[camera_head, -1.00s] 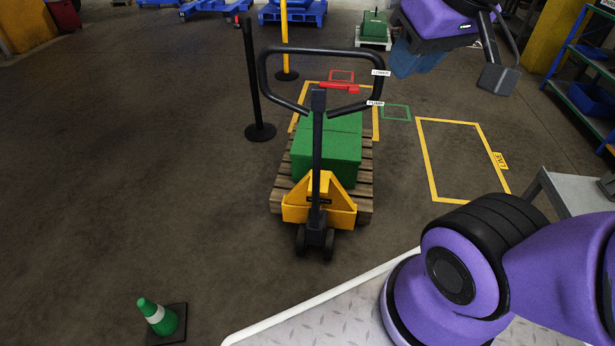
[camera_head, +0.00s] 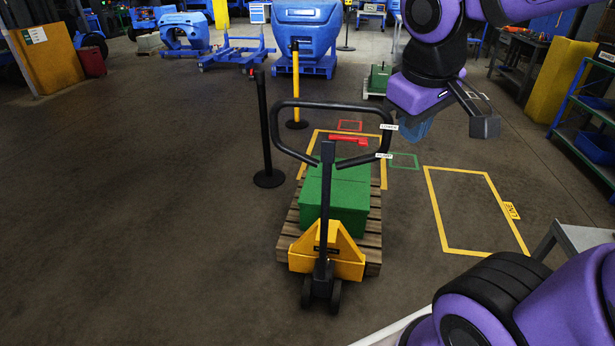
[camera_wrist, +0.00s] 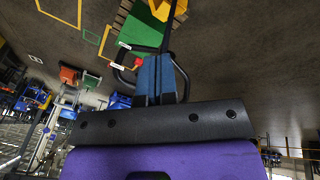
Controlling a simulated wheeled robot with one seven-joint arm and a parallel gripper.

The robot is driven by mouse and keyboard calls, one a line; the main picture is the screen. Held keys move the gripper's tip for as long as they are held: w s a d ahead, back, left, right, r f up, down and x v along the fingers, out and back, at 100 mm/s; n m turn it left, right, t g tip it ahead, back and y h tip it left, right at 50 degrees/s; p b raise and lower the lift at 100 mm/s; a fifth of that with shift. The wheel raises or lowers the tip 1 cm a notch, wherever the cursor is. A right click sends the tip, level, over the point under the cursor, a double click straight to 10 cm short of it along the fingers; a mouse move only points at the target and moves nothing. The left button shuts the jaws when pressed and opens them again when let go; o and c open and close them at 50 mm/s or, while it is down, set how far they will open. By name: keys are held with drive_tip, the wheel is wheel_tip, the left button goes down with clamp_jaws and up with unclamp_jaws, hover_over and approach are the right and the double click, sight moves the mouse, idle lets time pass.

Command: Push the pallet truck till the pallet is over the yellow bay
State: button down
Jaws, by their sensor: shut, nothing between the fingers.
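The pallet truck (camera_head: 326,255) has a yellow body and a black loop handle (camera_head: 276,130) with a red lever (camera_head: 350,140). A wooden pallet (camera_head: 373,245) with green blocks (camera_head: 348,205) sits on its forks. The pallet's far part overlaps a yellow floor outline (camera_head: 385,168); another yellow bay outline (camera_head: 432,203) with a label lies empty to the right. My gripper (camera_head: 416,130) is shut and empty, just right of the handle in the head view. In the wrist view, its blue fingers (camera_wrist: 155,80) overlap the handle (camera_wrist: 182,75); contact cannot be told.
A black post (camera_head: 265,135) stands left of the pallet, and a yellow post (camera_head: 296,85) stands beyond it. Small red (camera_head: 350,126) and green (camera_head: 403,161) outlines mark the floor. Shelving (camera_head: 585,115) stands at right. The floor at left is clear.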

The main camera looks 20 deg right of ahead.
drive_tip(key=w+d+f+n+h, duration=0.2)
drive_tip(key=w+f+n+h, duration=0.9)
drive_tip(key=w, duration=0.6)
drive_tip(key=w+a+f+n+t+y, duration=0.1)
drive_tip(key=w+a+f+n+t, duration=0.45)
drive_tip(key=f+n, duration=0.35)
drive_tip(key=w+a+f+n+t+y, duration=0.2)
drive_tip(key=w+a+f+n+t, duration=0.35)
drive_tip(key=f, duration=0.55)
drive_tip(key=w+d+g, duration=0.1)
drive_tip(key=w+d, duration=0.6)
drive_tip(key=w, duration=0.3)
drive_tip(key=shift+w+d+f+n, duration=0.3)
drive_tip(key=shift+w+d+n, duration=0.05)
drive_tip(key=shift+d, duration=0.05)
drive_tip(key=shift+w, duration=0.1)
